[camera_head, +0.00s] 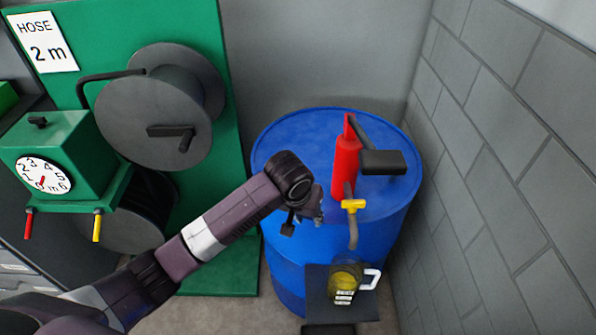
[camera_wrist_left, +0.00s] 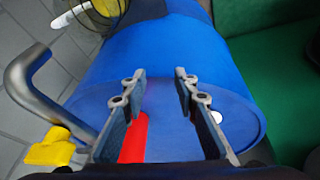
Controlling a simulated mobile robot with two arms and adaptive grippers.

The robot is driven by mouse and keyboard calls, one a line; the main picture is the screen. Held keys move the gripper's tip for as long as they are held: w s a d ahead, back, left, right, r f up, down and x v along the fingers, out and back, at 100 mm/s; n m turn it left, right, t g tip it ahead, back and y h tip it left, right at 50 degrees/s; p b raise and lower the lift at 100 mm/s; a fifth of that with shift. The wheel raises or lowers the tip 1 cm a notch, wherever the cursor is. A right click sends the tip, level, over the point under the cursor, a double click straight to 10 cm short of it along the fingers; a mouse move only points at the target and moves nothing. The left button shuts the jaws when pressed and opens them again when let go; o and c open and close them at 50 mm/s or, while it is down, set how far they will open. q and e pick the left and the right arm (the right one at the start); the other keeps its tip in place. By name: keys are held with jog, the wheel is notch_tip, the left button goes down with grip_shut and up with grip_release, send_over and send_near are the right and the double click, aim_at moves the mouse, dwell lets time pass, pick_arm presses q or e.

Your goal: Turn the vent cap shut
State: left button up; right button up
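A blue drum (camera_head: 290,135) stands in the corner with a red hand pump (camera_head: 346,165) on its lid; the pump has a yellow tap (camera_head: 352,206) on its spout. In the left wrist view a small white round piece (camera_wrist_left: 216,117), possibly the vent cap, sits near the drum's rim, partly beside my right-hand finger. I cannot make it out in the head view, where my arm covers part of the lid. My left gripper (camera_head: 304,220) is over the drum's near left edge. Its fingers (camera_wrist_left: 160,95) are apart with nothing between them. My right gripper is not in view.
A jug (camera_head: 346,277) with yellow liquid stands on a dark shelf (camera_head: 316,284) at the drum's front. The green hose-reel stand (camera_head: 232,180) is to the left. A grey block wall (camera_head: 500,150) closes off the right side.

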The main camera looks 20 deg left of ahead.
pick_arm(q)
jog(key=w+a+r+n+y, duration=0.2)
jog(key=w+a+r+n, duration=0.1)
jog(key=w+a+r, duration=0.6)
jog(key=shift+w+d+p+x, duration=0.2)
jog(key=shift+d+x, duration=0.05)
jog(key=shift+x, duration=1.1)
jog(key=shift+w+d+p+x, duration=0.15)
jog(key=shift+d+p+x, duration=0.1)
jog(key=shift+x, duration=1.1)
jog(key=shift+w+d+p+x, duration=0.15)
jog(key=shift+w+d+x, duration=0.1)
jog(key=shift+x, duration=1.05)
jog(key=shift+r, duration=0.1)
grip_shut()
